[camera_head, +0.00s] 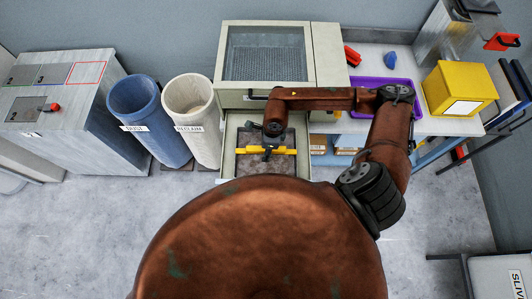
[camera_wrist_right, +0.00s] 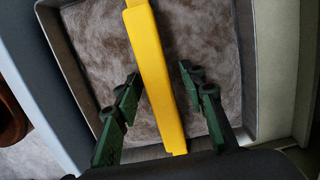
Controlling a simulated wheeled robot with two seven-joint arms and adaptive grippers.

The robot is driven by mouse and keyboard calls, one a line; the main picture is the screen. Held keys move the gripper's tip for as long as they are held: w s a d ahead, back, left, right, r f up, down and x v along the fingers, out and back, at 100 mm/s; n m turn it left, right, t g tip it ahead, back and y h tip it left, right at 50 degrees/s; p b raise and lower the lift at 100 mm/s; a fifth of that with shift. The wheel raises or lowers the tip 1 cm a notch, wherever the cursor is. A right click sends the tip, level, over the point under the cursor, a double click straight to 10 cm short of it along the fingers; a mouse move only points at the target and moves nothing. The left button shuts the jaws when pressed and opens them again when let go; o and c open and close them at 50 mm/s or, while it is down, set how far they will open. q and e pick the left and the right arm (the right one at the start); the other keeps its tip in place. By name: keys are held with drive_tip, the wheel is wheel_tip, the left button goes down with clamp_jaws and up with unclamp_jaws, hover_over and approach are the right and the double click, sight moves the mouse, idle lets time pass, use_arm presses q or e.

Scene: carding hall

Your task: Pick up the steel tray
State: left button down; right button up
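The steel tray (camera_head: 237,163) sits in an open drawer (camera_head: 228,140) of the cream cabinet, holding grey-brown fibre. A yellow bar handle (camera_head: 285,151) spans it. The tray's dark inner wall (camera_wrist_right: 246,70) and the handle (camera_wrist_right: 155,70) also show in the right wrist view. My right gripper (camera_head: 267,154) is over the middle of the handle. In the wrist view its two green fingers (camera_wrist_right: 160,78) are open, one on each side of the bar, with gaps visible. Whether the fingertips reach below the bar is unclear. My left gripper is out of view.
The cream cabinet (camera_head: 233,92) has a mesh window on top. Blue (camera_head: 135,105) and cream (camera_head: 188,95) bins stand left of it. On the right, a bench carries a purple tray (camera_head: 361,83) and a yellow box (camera_head: 462,84). Floor is clear at lower left.

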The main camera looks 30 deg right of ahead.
clamp_jaws()
drive_tip(key=shift+r, duration=0.1)
idle(0.5)
